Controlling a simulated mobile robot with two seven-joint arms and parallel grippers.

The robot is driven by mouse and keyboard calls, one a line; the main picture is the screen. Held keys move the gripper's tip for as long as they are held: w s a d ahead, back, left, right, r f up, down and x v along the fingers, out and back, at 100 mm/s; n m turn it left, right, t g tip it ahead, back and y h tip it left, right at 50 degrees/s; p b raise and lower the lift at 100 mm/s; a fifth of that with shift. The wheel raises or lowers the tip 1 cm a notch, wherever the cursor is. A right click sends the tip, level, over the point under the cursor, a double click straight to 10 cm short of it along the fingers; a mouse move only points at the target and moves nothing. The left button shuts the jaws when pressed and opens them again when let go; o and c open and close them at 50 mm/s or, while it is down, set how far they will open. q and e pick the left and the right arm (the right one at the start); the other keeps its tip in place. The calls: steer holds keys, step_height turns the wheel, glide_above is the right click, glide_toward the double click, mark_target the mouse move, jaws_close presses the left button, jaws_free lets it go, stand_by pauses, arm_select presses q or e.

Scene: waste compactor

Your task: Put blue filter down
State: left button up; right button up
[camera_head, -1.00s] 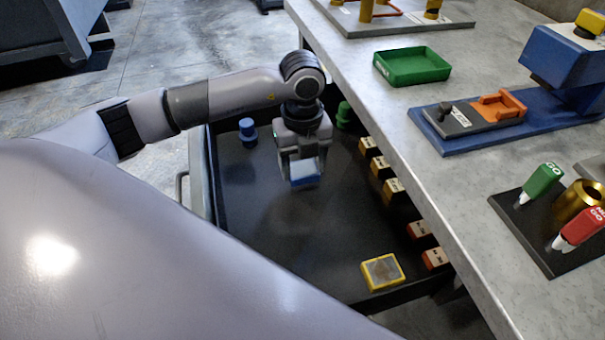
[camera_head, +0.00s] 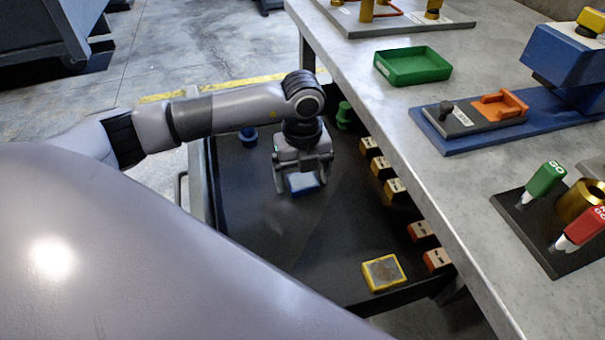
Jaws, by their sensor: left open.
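The blue filter (camera_head: 304,183) is a small block with a blue top and pale edge. It is at the black drawer's floor (camera_head: 270,235), in the upper middle part of the drawer. My left gripper (camera_head: 302,186) points down over the filter. Its two fingers are spread, one on each side of the filter. I cannot tell whether a finger touches it. My right gripper is not in view.
In the drawer are a blue knobbed piece (camera_head: 248,134), a green one (camera_head: 345,115), several labelled blocks (camera_head: 395,189) along the right, and a yellow-framed filter (camera_head: 383,272). The grey worktop (camera_head: 440,190) overhangs at right, holding a green tray (camera_head: 412,66).

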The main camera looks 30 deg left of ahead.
mark_target(303, 181)
arm_select(q)
step_height(303, 181, up, 12)
steer(key=p, duration=0.1)
steer(key=shift+r, duration=0.2)
steer(key=shift+f, duration=0.1)
stand_by(0.5)
